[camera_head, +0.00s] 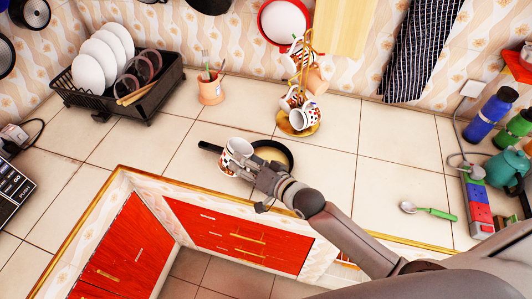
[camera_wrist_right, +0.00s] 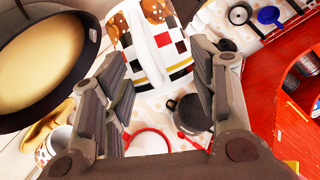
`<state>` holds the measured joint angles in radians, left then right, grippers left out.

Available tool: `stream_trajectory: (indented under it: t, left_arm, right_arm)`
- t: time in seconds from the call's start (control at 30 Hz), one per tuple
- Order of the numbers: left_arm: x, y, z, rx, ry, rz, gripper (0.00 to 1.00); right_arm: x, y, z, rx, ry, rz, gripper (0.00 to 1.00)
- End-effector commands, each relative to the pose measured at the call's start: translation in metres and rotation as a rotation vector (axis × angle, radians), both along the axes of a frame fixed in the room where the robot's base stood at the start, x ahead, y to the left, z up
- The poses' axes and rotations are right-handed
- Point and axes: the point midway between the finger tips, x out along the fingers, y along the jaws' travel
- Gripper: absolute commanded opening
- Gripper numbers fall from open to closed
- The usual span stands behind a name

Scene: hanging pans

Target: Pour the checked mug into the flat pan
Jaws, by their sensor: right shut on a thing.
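The checked mug (camera_head: 236,157), white with red, black and brown marks, is held by my right gripper (camera_head: 262,181) above the counter's front part. It looks tilted, and I cannot make out its contents. In the right wrist view the mug (camera_wrist_right: 152,45) is just beyond the fingers of my right gripper (camera_wrist_right: 160,75), which hide part of it. The flat pan (camera_head: 284,152), dark with a tan inside, sits on the counter just right of the mug. Its handle (camera_head: 209,147) points left behind the mug. The pan (camera_wrist_right: 40,70) also fills the upper left of the wrist view. My left gripper is out of view.
A mug stand (camera_head: 306,70) with several similar mugs stands behind the pan. A utensil cup (camera_head: 211,91) and a dish rack (camera_head: 150,97) are at the back left. A green-handled spoon (camera_head: 430,210) and a power strip (camera_head: 478,205) lie to the right.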

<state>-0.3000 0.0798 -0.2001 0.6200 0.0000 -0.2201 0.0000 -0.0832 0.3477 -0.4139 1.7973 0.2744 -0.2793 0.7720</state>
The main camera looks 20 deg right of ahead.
Motion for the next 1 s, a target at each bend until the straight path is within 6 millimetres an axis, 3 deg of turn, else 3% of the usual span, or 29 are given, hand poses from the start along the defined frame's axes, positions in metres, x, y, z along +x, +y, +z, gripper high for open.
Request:
stream_trajectory:
  t: [0.07,0.27,0.53,1.0]
  left_arm:
    - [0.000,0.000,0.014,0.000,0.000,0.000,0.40]
    - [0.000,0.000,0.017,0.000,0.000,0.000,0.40]
    - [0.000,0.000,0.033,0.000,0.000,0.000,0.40]
    - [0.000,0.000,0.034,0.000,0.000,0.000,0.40]
  right_arm:
    - [-0.001,0.006,0.007,-0.037,-0.006,-0.001,0.09]
    - [-0.003,0.020,-0.012,-0.170,-0.029,-0.002,0.09]
    - [-0.006,0.037,-0.014,-0.346,-0.061,-0.001,0.09]
    - [-0.007,0.051,-0.022,-0.520,-0.094,-0.001,0.09]
